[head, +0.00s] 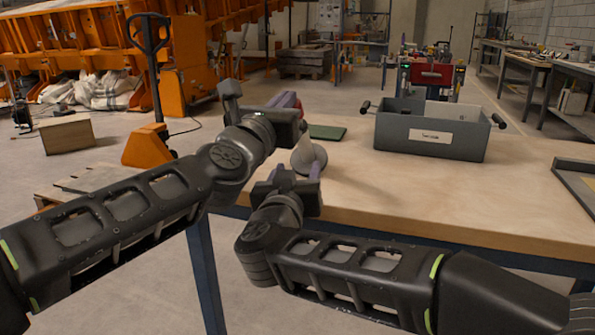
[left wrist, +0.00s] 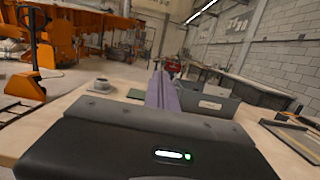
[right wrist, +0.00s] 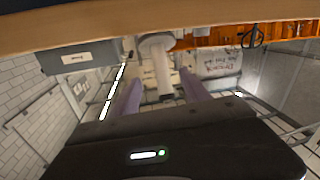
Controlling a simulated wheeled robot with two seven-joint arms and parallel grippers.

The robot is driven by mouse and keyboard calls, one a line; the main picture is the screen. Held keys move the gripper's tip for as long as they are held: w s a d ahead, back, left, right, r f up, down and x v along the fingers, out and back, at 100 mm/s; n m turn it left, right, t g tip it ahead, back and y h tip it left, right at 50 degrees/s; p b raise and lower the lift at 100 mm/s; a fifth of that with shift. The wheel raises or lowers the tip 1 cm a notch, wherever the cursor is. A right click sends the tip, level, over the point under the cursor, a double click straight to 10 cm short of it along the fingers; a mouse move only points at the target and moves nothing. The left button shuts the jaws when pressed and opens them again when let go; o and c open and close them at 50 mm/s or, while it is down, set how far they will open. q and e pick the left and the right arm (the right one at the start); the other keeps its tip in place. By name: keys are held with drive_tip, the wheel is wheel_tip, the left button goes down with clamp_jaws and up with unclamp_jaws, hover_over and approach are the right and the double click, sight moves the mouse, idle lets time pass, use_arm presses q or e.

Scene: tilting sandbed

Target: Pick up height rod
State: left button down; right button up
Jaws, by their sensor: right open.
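A pale grey upright piece with a flared round base, which looks like the height rod (head: 309,152), stands on the table near its left end.
A grey labelled bin (head: 431,134) with side handles stands on the table (head: 430,195) to the right. A green flat pad (head: 326,132) lies behind the rod. A dark-rimmed tray (head: 574,183) is at the right edge. The table's middle is clear.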

sight(304, 153)
use_arm(q)
drive_tip(key=shift+w+d+f, duration=0.1)
drive_tip(key=shift+w+f, duration=0.05)
drive_tip(key=shift+f, duration=0.5)
use_arm(e)
drive_tip(key=shift+w, duration=0.1)
drive_tip(key=w, duration=0.4)
drive_tip(key=w+d, duration=0.1)
drive_tip(key=w, duration=0.2)
drive_tip(key=w+d, duration=0.1)
drive_tip(key=w, duration=0.3)
drive_tip(key=shift+w, duration=0.35)
drive_tip(key=shift+a, duration=0.1)
clamp_jaws()
drive_tip(key=shift+f, duration=0.1)
use_arm(q)
drive_tip(key=shift+w+r, duration=0.1)
drive_tip(key=shift+r, duration=0.55)
use_arm(e)
drive_tip(key=shift+f, duration=0.1)
use_arm(q)
drive_tip(key=shift+r, duration=0.1)
